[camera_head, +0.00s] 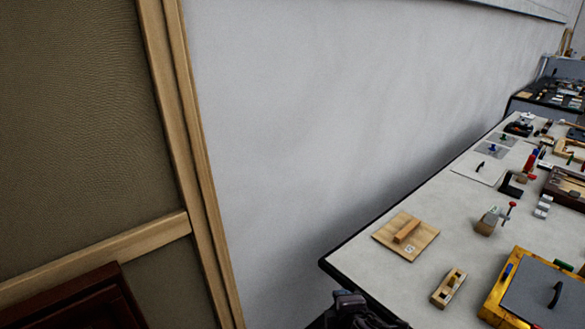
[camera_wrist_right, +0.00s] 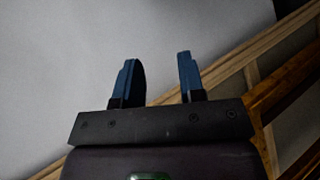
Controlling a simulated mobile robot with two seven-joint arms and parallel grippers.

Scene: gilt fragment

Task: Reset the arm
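In the right wrist view, my right gripper (camera_wrist_right: 157,78) shows two blue fingers standing well apart. Nothing is between them, so it is open and empty, with a plain pale wall behind. In the head view, a dark part of one of my arms shows at the bottom edge, beside the table's near left corner. I cannot tell which arm it belongs to, and no fingers can be made out there. My left gripper cannot be made out in either view.
A long white table (camera_head: 375,270) runs along the grey wall (camera_head: 320,110). It bears a wooden board with a handle (camera_head: 406,236), a small wooden block tool (camera_head: 449,288), a clamp (camera_head: 492,219) and a yellow-framed box (camera_head: 498,300). A wooden-framed panel (camera_head: 80,120) stands at left.

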